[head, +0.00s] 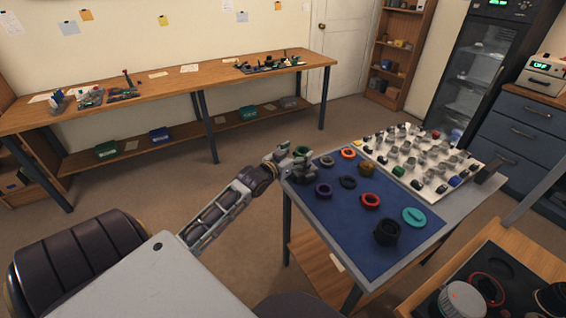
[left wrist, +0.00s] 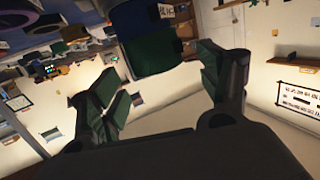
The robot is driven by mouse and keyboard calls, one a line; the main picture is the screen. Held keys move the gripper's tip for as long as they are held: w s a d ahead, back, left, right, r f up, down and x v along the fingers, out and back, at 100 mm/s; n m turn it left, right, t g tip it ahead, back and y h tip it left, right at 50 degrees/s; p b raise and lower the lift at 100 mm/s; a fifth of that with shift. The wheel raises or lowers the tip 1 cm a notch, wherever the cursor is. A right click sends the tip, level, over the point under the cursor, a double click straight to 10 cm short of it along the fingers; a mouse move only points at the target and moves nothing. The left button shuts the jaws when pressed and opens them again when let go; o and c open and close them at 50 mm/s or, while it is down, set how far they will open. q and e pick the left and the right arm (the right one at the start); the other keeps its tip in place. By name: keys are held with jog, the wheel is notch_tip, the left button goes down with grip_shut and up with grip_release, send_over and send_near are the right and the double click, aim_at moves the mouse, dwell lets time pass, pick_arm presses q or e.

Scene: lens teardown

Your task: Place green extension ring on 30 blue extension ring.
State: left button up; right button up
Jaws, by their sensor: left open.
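In the left wrist view the open fingers of the left gripper (left wrist: 165,90) stand either side of a dark green band (left wrist: 145,36) and a dark blue band (left wrist: 152,60), which adjoin like a stack; that view looks turned over. The fingers appear apart from both bands. I cannot tell how squarely the two parts sit together. My right gripper is not in view.
The mat also holds an orange ring (head: 348,153), a red ring (head: 371,200), a purple ring (head: 323,190), a teal ring (head: 414,216) and a black part (head: 387,232). A white tray (head: 452,200) of small parts lies behind. The mat's near-left area is clear.

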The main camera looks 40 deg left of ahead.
pick_arm(q)
jog(key=s+r, duration=0.1)
jog(key=s, duration=0.7)
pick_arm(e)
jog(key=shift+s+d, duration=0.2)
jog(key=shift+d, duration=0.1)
pick_arm(q)
jog(key=shift+r, duration=0.1)
